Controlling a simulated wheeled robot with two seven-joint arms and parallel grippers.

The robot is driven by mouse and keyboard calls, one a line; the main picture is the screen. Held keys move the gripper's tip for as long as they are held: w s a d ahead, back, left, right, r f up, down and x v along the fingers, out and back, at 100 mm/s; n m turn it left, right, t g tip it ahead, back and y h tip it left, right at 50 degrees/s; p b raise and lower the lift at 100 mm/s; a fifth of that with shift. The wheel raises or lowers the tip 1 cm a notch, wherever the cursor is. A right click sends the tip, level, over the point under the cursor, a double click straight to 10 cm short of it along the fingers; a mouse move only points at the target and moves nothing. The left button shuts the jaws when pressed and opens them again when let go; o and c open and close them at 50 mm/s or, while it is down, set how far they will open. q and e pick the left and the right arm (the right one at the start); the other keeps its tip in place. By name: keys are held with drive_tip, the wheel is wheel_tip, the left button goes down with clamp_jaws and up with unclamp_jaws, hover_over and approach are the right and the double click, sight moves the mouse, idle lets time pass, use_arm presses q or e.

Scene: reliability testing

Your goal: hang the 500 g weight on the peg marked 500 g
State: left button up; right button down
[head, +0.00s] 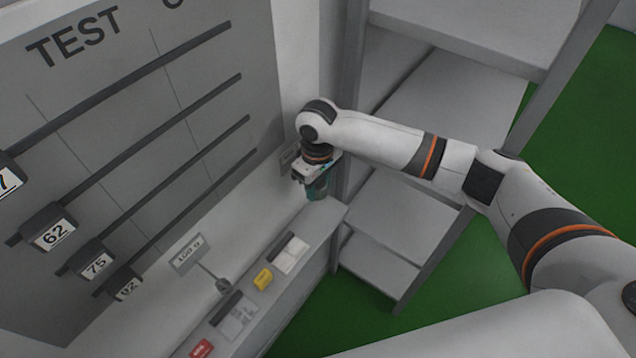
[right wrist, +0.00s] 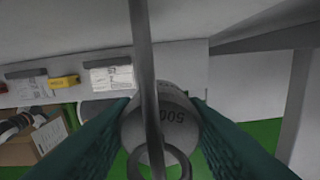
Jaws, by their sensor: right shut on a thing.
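My right gripper (head: 316,190) is beside the wall at the right end of the ledge, its view partly blocked by my wrist. In the right wrist view its teal fingers (right wrist: 160,122) are shut on the 500 g weight (right wrist: 178,118), a grey cylinder marked 500. A grey peg rod (right wrist: 145,60) runs from the top of that view across the weight. A grey ring (right wrist: 160,164) shows near the rod's lower end; I cannot tell whether it is around the rod. A small wall sign (head: 288,156) is half hidden behind my wrist, its marking unreadable. My left gripper is not in view.
A peg sign reading 100 g (head: 187,253) stands left along the wall. The ledge (head: 318,232) carries a yellow block (head: 263,279), a red block (head: 201,348) and labelled cards. Grey shelves (head: 380,240) stand close on the right. A cardboard box (right wrist: 40,140) is below.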

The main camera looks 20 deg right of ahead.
drive_tip(key=c, duration=0.8)
unclamp_jaws()
drive_tip(key=shift+o, duration=0.2)
drive_tip(key=shift+r, duration=0.1)
wheel_tip(320, 180, up, 11)
drive_tip(key=b, duration=0.3)
drive_tip(key=shift+r, duration=0.5)
drive_tip(key=shift+s+f, duration=0.1)
